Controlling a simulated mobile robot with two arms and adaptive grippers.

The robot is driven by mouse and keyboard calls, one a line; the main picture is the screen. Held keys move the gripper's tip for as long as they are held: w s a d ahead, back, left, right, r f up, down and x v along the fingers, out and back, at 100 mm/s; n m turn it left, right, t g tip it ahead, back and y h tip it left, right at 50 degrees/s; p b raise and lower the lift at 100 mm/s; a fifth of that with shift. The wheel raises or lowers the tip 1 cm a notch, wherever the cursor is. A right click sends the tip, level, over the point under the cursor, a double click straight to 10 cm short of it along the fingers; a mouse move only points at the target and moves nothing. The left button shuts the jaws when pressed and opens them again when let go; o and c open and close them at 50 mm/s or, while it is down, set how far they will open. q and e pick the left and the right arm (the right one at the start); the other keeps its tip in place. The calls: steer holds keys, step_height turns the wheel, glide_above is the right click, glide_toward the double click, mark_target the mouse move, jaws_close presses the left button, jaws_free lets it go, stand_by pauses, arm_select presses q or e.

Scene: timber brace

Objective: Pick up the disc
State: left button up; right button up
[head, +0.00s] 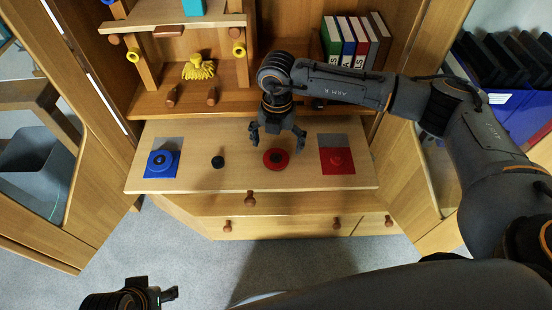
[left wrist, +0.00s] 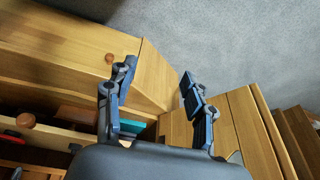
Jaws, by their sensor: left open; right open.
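A round red disc (head: 276,160) with a dark centre lies on the wooden pull-out board (head: 205,183) of the cabinet. My right gripper (head: 277,145) points down just behind and above the disc, its fingers spread and nothing between them. My left gripper (head: 168,294) is low at the bottom left of the head view, away from the board. In the left wrist view its fingers (left wrist: 156,82) are apart and empty.
A small black knob-like piece (head: 218,162) stands between the two discs. Books (head: 355,42) and a yellow object (head: 199,68) stand on the shelf behind. Open doors flank the cabinet.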

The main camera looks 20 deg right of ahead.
mark_target(276, 159)
arm_select(q)
steer(key=shift+b+v, duration=0.35)
steer(key=shift+v, duration=0.65)
arm_select(e)
steer(key=shift+a+f, duration=0.15)
steer(key=shift+f, duration=2)
arm_select(q)
steer(key=shift+a, duration=0.1)
steer(key=shift+f, duration=0.15)
arm_select(e)
steer(key=shift+f, duration=0.25)
steer(key=c, duration=1)
